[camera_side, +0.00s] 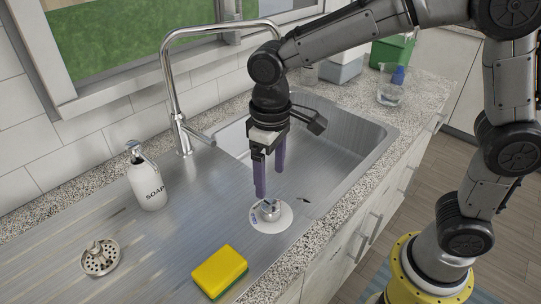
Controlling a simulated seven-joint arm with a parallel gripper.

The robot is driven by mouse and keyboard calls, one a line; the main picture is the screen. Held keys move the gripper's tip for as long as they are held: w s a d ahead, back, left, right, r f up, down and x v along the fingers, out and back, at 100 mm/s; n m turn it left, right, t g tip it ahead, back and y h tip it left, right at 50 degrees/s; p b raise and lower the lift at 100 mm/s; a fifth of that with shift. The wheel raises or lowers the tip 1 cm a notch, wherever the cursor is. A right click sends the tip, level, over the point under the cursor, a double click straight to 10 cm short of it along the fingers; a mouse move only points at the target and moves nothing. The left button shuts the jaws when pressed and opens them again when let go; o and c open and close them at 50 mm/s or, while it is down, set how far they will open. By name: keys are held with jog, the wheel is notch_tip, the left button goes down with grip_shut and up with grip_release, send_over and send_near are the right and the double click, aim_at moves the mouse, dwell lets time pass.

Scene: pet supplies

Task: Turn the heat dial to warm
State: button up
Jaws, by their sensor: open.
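The heat dial (269,210) is a small silver knob on a round white plate (270,226) on the steel drainboard, near the sink's front left corner. The plate has small blue markings, too small to read, so I cannot tell the setting. My gripper (269,188) points down with two purple fingers, open and empty. Its fingertips are above the dial, the left one close over it in the picture, the other farther back and right. I cannot tell whether either touches the knob.
A yellow and green sponge (220,272) lies in front left of the dial. A white soap bottle (147,183), a strainer (100,258) and a tall faucet (172,90) stand to the left and behind. A glass (391,88) stands beyond the sink (350,150).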

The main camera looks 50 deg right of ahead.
jog(key=shift+r, duration=2.25)
jog(key=s+d+r+m+t, duration=0.2)
jog(key=s+d+r+t, duration=0.1)
jog(key=s+d+r, duration=0.55)
jog(key=s+d+f+m+t, duration=0.1)
jog(key=s+d+f+t, duration=0.1)
jog(key=s+d+f, duration=0.3)
jog(key=s+f, duration=0.2)
jog(key=s, duration=0.1)
jog(key=shift+d+t, duration=0.25)
jog(key=shift+t, duration=0.05)
jog(key=shift+s, duration=0.1)
